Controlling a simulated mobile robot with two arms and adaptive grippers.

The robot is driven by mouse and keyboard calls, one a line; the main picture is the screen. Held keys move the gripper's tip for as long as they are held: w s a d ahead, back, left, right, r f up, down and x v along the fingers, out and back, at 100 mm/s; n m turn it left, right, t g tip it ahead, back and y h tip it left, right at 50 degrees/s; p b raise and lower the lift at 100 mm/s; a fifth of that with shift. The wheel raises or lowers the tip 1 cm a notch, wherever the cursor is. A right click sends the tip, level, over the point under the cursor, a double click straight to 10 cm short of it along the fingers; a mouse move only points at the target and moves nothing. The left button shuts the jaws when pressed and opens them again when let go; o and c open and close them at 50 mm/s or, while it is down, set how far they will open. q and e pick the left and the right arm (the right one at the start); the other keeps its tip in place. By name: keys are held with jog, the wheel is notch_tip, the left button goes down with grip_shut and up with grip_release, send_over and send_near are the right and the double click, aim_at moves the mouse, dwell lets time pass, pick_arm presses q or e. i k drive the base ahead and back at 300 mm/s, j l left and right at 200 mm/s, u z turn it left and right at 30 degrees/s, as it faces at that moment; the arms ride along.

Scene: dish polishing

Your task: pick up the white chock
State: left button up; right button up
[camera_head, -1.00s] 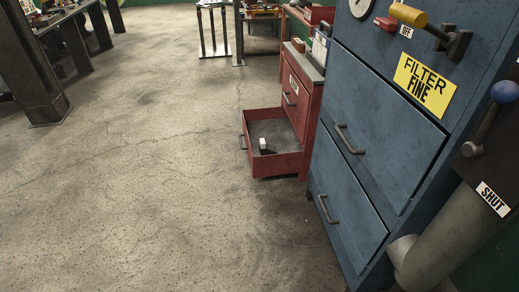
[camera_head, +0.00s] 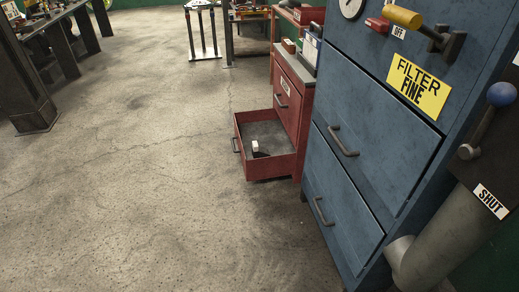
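The white chock (camera_head: 255,146) is a small white block inside the open lower drawer (camera_head: 268,167) of the red cabinet (camera_head: 293,108). A dark patch or piece lies right beside it; I cannot tell which. The drawer is pulled out to the left and its inside is visible from above. Neither of my grippers shows in the head view.
A tall blue cabinet (camera_head: 345,195) with a yellow FILTER FINE sign (camera_head: 418,86) stands close on the right. A grey pipe (camera_head: 440,235) and a blue-knobbed lever (camera_head: 490,115) are at far right. A dark metal post (camera_head: 22,75) is at left. The floor between is clear.

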aim_at(258, 151)
jog(key=i+j+z, duration=0.2)
jog(key=i+j, duration=0.4)
jog(key=i, duration=0.3)
jog(key=i+j+z, duration=0.25)
jog(key=i+j, duration=0.45)
jog(key=i, duration=0.15)
